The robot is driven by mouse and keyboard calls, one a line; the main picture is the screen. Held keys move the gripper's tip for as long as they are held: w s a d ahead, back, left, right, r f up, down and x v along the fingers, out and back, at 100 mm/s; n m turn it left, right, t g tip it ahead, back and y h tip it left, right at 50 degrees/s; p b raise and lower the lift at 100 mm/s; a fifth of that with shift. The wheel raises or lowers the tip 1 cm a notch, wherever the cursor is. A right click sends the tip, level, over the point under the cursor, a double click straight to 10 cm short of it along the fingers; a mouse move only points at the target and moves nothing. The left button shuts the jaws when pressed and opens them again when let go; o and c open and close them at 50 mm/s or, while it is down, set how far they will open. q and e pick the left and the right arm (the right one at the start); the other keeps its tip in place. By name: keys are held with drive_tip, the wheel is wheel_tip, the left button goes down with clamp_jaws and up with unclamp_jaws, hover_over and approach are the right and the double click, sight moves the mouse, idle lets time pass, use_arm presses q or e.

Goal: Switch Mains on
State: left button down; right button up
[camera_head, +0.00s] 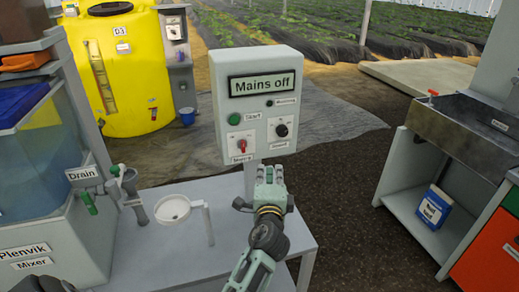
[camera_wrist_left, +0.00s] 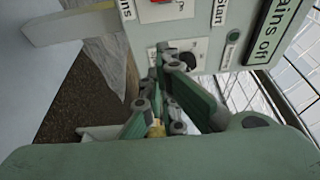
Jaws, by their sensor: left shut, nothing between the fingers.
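The grey control box (camera_head: 259,105) stands on a post, and its display (camera_head: 264,83) reads "Mains off". The red Mains switch (camera_head: 242,145) is at its lower left. It shows partly at the top edge of the left wrist view (camera_wrist_left: 160,3). A black knob (camera_head: 282,130) is at the lower right, also in the left wrist view (camera_wrist_left: 187,60). A green Start button (camera_head: 235,118) sits above the switch. My left gripper (camera_head: 270,171) is shut and empty, just below the box's lower edge. In the left wrist view its fingertips (camera_wrist_left: 165,58) overlap the knob's plate; contact cannot be told. My right gripper is not in view.
The Mixer tank (camera_head: 40,180) with a Drain valve (camera_head: 85,186) stands further left. A yellow tank (camera_head: 115,70) is behind. A sink bench (camera_head: 460,125) is at right. Bare floor lies between.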

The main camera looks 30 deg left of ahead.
sight(243, 146)
use_arm(q)
drive_tip(key=w+a, duration=0.1)
drive_tip(key=a, duration=0.1)
drive_tip(key=w+a+p, duration=0.1)
drive_tip(key=w+a, duration=0.1)
drive_tip(key=a, duration=0.1)
drive_tip(key=w+a+p, duration=0.1)
drive_tip(key=w+a, duration=0.1)
drive_tip(key=shift+w+a, duration=0.25)
idle(0.3)
